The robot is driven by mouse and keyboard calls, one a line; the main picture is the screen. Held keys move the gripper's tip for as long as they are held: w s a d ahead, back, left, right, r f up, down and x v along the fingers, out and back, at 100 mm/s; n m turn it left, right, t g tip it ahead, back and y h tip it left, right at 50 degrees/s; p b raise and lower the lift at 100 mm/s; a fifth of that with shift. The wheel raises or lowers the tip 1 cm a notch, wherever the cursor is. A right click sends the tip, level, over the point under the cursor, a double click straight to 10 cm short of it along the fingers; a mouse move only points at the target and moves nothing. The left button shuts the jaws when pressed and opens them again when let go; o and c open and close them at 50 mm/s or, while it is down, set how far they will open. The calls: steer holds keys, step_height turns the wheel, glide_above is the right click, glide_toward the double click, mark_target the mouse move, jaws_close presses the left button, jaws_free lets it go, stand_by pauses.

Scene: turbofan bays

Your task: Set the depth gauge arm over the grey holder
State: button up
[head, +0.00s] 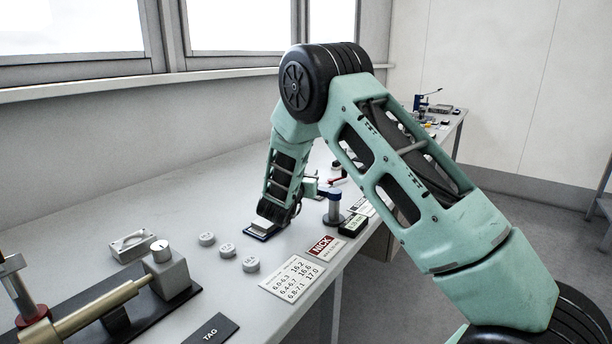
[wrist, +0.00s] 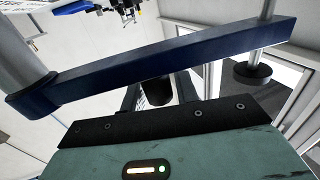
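The depth gauge is a grey post (head: 334,212) with a blue collar, standing right of my forearm in the head view. In the wrist view its blue arm (wrist: 170,62) crosses close in front of my gripper's body, from the grey post (wrist: 18,55) at left to a thin rod with a black foot (wrist: 252,74) at right. My gripper (head: 308,188) is beside the gauge, mostly hidden by my forearm. Its fingers are not clearly visible, so I cannot see whether they hold the arm. A grey block on a dark blue base (head: 262,236), probably the grey holder, lies left of the post.
A small display (head: 352,225) sits by the post. A NICK card (head: 324,247), a number card (head: 292,278) and grey discs (head: 228,250) lie in front. The back-left bench is clear.

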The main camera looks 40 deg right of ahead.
steer(key=shift+o, duration=0.9)
steer(key=shift+s+a, duration=0.15)
steer(key=shift+a, duration=0.05)
steer(key=b+v, duration=0.2)
steer(key=v, duration=1.5)
steer(key=shift+d, duration=0.1)
